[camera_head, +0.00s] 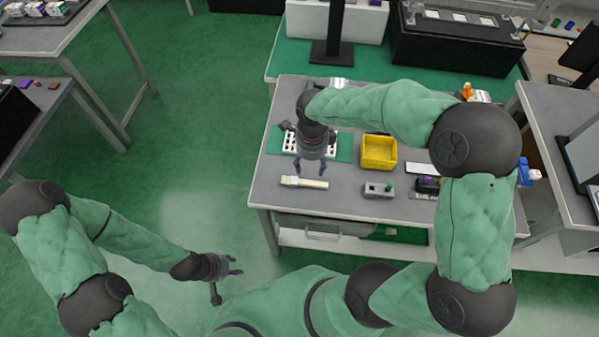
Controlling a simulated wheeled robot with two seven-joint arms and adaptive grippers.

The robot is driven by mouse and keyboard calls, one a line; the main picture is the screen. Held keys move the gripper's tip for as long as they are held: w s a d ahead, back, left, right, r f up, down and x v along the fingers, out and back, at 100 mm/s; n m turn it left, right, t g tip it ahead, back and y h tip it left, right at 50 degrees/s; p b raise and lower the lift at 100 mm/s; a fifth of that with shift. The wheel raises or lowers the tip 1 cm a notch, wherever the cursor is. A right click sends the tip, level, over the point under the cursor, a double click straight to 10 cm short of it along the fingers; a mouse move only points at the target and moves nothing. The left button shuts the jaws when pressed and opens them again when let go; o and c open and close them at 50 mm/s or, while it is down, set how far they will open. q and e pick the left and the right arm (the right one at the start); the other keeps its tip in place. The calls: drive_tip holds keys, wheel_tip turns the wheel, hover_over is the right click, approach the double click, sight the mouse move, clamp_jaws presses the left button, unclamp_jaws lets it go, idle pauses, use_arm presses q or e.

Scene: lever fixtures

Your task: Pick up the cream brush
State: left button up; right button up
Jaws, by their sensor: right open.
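The cream brush (304,183) lies flat on the grey table (262,190), near its front left edge. It points left to right, with a pale head at its left end. My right gripper (309,169) hangs over the table just above and behind the brush. Its two fingers point down and are spread apart, with nothing between them. From this view I cannot tell its exact height over the brush. My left gripper (238,264) is low on the left, over the floor and away from the table. Its fingers look spread and empty.
A yellow bin (379,152) stands right of my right gripper. A white perforated rack on a green mat (344,147) lies behind the gripper. The tabletop left of the brush is clear.

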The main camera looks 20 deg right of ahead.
drive_tip(key=b, duration=0.2)
hover_over(312, 184)
drive_tip(key=f, duration=0.5)
drive_tip(key=shift+w+a+f, duration=0.2)
drive_tip(key=shift+w+a, duration=0.05)
drive_tip(key=shift+a, duration=0.05)
drive_tip(key=f, duration=0.1)
drive_tip(key=f+b, duration=0.1)
drive_tip(key=f, duration=0.1)
drive_tip(key=f+b, duration=0.1)
drive_tip(key=shift+s+d+f, duration=0.2)
drive_tip(key=shift+s+d, duration=0.15)
drive_tip(key=shift+f, duration=0.45)
drive_tip(key=c, duration=1)
